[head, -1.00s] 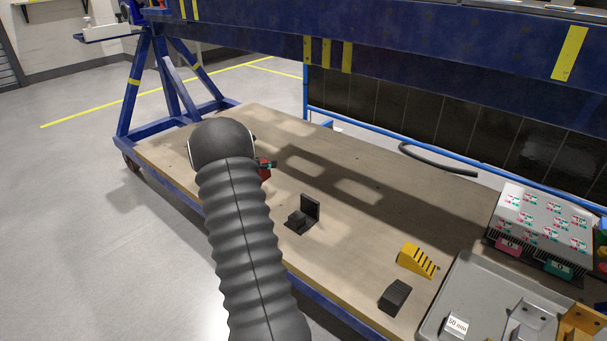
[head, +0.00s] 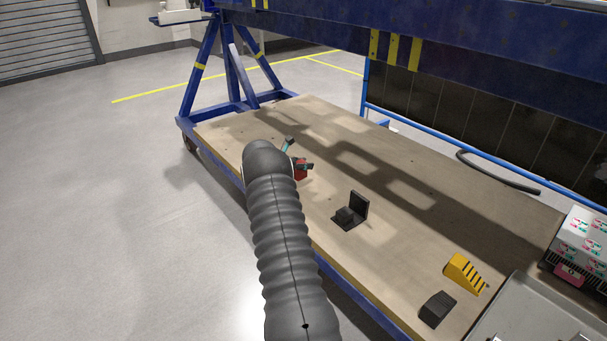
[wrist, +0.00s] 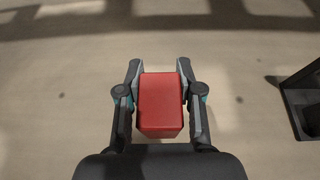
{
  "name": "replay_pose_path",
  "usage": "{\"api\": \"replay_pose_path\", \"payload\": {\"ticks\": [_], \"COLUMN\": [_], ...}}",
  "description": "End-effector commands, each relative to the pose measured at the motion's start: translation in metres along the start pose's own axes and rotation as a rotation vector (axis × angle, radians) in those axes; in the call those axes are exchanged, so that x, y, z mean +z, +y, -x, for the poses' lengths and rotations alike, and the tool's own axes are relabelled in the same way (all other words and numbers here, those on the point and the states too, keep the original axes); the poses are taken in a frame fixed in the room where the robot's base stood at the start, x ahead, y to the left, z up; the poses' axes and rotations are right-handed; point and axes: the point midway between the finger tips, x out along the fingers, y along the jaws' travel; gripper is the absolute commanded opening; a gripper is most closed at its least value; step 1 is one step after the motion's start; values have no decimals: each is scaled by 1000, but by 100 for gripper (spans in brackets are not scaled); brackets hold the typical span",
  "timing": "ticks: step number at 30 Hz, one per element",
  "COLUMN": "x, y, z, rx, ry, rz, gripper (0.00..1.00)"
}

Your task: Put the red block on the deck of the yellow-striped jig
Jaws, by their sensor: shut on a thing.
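The red block (wrist: 160,102) is between the two fingers of my gripper (wrist: 160,85) in the wrist view, which are shut on its sides. In the head view, the block (head: 301,171) shows partly behind my arm, beside my gripper (head: 298,160). The jig is a large blue frame (head: 206,80) with yellow stripes. Its deck is a tan wooden board (head: 335,125). The block is over the left part of this deck. I cannot tell whether it touches the board.
A black bracket (head: 358,205) stands on the deck to the right of my gripper. A yellow striped wedge (head: 463,271), a dark block (head: 437,308) and a grey tray (head: 515,310) are further right. The deck's back left is clear.

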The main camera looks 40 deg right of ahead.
Motion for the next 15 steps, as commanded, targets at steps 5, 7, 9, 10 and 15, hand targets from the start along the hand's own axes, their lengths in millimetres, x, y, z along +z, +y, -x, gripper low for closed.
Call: {"api": "replay_pose_path", "payload": {"ticks": [5,7,9,10,15], "x": [-9,-18,-28,-31,-37], "y": [2,2,2,2,3], "z": [-3,-6,-10,-12,-14], "rx": [0,0,0,0,2], "ry": [0,0,0,0,-2], "rz": [1,0,1,1,-2], "gripper": [0,0,0,0,0]}}
